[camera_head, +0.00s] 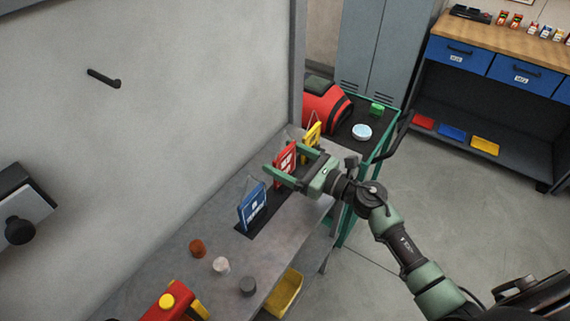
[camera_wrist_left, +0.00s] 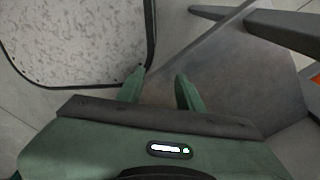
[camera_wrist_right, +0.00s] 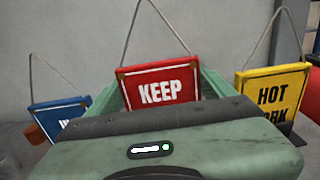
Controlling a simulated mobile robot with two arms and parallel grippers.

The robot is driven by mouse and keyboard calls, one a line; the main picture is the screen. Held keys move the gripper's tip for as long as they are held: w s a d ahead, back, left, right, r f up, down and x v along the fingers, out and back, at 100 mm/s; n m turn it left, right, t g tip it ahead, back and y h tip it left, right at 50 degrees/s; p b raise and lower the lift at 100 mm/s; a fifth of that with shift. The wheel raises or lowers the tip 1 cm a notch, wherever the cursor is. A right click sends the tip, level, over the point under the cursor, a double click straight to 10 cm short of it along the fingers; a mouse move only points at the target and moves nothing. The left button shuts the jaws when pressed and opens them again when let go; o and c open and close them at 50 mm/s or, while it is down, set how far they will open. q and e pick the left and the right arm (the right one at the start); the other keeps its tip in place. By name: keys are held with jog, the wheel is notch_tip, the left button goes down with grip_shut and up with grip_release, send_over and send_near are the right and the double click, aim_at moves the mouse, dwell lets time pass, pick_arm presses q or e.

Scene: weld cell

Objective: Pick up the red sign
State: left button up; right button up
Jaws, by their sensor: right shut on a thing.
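The red sign (camera_head: 286,157), with white lettering and a hanging cord, stands on the grey bench between a blue sign and a yellow sign. In the right wrist view, the red sign (camera_wrist_right: 160,86) reads "KEEP". My right gripper (camera_head: 290,168) reaches in from the right and is shut on the red sign, one green finger at each side. The lower part of the sign is hidden behind the gripper body in the right wrist view. My left gripper (camera_wrist_left: 160,90) shows only in its own wrist view, its fingers apart with nothing between them.
The blue sign (camera_head: 252,206) and yellow sign (camera_head: 312,132) stand close on either side. A green cart (camera_head: 382,135) with a red machine stands behind.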

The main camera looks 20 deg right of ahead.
notch_tip(320, 180, up, 17)
jog(key=p, duration=0.4)
jog(key=shift+r, duration=0.2)
